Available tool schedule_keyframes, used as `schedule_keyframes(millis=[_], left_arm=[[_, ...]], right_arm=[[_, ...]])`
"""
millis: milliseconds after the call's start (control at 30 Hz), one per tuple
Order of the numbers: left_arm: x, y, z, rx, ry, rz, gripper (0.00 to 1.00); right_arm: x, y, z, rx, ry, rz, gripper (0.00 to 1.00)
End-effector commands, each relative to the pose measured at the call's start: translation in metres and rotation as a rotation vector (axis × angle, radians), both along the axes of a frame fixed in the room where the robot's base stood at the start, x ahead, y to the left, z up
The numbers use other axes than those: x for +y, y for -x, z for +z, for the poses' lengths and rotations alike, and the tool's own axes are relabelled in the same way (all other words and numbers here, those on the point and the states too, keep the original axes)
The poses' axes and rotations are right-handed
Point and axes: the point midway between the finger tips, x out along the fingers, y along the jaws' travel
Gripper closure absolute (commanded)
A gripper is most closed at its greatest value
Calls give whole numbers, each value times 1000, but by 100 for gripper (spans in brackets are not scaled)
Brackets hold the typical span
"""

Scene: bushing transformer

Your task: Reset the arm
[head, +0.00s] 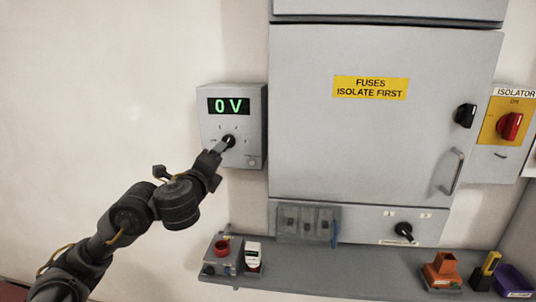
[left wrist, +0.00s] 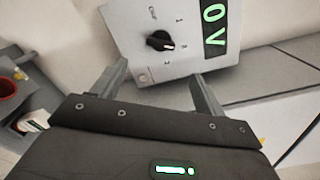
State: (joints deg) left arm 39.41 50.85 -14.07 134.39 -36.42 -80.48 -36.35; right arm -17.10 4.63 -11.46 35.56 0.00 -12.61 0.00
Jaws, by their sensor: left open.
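My left arm reaches in from the left in the head view, with its gripper (head: 215,150) in front of the grey meter box (head: 256,125). The box has a green "0 V" display (head: 229,106) and a black rotary knob (head: 229,141). In the left wrist view my left gripper (left wrist: 158,82) has its two fingers spread apart with nothing between them. The knob (left wrist: 160,41) shows beyond the fingertips, apart from them. My right gripper is not in view.
A large grey cabinet (head: 375,130) with a yellow fuses label stands right of the meter box. A red isolator switch (head: 510,126) is at the far right. A grey shelf (head: 345,272) below carries several small items, including an orange piece (head: 445,262) and a purple bin (head: 512,281).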

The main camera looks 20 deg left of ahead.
Motion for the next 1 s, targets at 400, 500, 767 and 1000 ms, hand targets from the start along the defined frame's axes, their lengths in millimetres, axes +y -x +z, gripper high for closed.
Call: schedule_keyframes(millis=[400, 500, 767, 1000], left_arm=[[-41, 14, -119, 147, 355, -23, 27], [-65, 41, -192, 247, 608, 21, 27], [-114, 156, -344, 469, 1220, 344, 27], [-137, 248, -407, 552, 1518, 668, 27]], right_arm=[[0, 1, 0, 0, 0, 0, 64], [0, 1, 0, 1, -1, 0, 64], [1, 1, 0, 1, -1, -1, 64], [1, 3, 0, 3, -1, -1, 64]])
